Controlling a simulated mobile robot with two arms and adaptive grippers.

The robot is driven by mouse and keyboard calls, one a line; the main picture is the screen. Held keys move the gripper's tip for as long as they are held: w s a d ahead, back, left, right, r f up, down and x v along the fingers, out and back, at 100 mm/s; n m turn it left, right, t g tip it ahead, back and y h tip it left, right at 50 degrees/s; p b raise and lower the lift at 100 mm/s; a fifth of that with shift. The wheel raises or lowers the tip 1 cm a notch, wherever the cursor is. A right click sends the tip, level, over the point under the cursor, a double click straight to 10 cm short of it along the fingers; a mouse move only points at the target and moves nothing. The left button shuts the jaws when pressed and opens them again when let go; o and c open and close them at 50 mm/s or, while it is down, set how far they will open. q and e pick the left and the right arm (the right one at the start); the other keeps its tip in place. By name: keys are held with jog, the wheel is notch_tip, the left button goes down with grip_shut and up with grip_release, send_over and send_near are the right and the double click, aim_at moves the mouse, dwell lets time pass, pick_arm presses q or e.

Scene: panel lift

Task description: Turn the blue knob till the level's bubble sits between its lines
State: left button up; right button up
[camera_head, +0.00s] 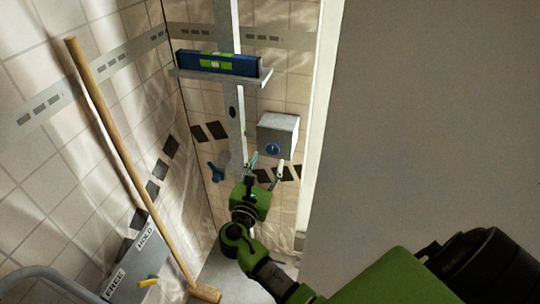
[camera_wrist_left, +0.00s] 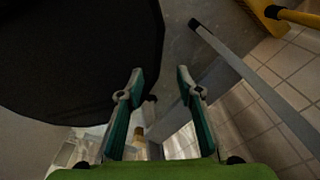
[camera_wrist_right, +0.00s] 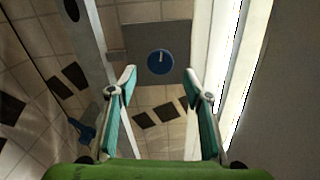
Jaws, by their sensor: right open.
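The blue knob (camera_head: 272,149) is on the front of a grey box (camera_head: 279,132) on the tiled wall. In the right wrist view the round knob (camera_wrist_right: 160,62) shows a pale mark and lies beyond the fingertips, between them. My right gripper (camera_head: 266,166) is open and empty, a little below and in front of the knob, apart from it. The blue level (camera_head: 217,62) with a yellow-green vial lies on a grey shelf (camera_head: 222,76); its bubble is too small to judge. My left gripper (camera_wrist_left: 160,80) is open and empty, away from the knob, seen only in its wrist view.
A blue handle (camera_head: 216,172) sits left of the metal post (camera_head: 237,120). A wooden pole (camera_head: 130,160) leans at the left, near a FREE/HOLD plate (camera_head: 131,266) with a yellow lever (camera_head: 148,283). A pale wall (camera_head: 430,120) closes off the right.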

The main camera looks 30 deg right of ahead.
jog(key=v, duration=0.7)
dwell(0.3)
notch_tip(320, 180, down, 21)
jog(key=s+a+m+g+y, duration=0.1)
jog(key=s+a+g+y, duration=0.15)
jog(key=y, duration=0.35)
jog(key=s+a+f+m+g+y, duration=0.1)
jog(key=s+f+m+y, duration=0.1)
jog(key=s+f, duration=0.45)
jog(key=s+a+f+m+g+y, duration=0.15)
jog(key=s+f, duration=0.25)
jog(key=f, duration=0.6)
jog(key=s+f+m+g+y, duration=0.1)
jog(key=s+f+m, duration=0.4)
jog(key=s, duration=0.5)
jog(key=s+f+m+g+y, duration=0.1)
jog(key=s+f+m+g, duration=0.2)
jog(key=s+f+m, duration=0.3)
jog(key=s+f+m+g+y, duration=0.1)
jog(key=s+f+m, duration=0.5)
jog(key=s, duration=0.9)
jog(key=shift+s+g+y, duration=0.3)
jog(key=shift+g+y, duration=0.1)
jog(key=shift+y, duration=0.15)
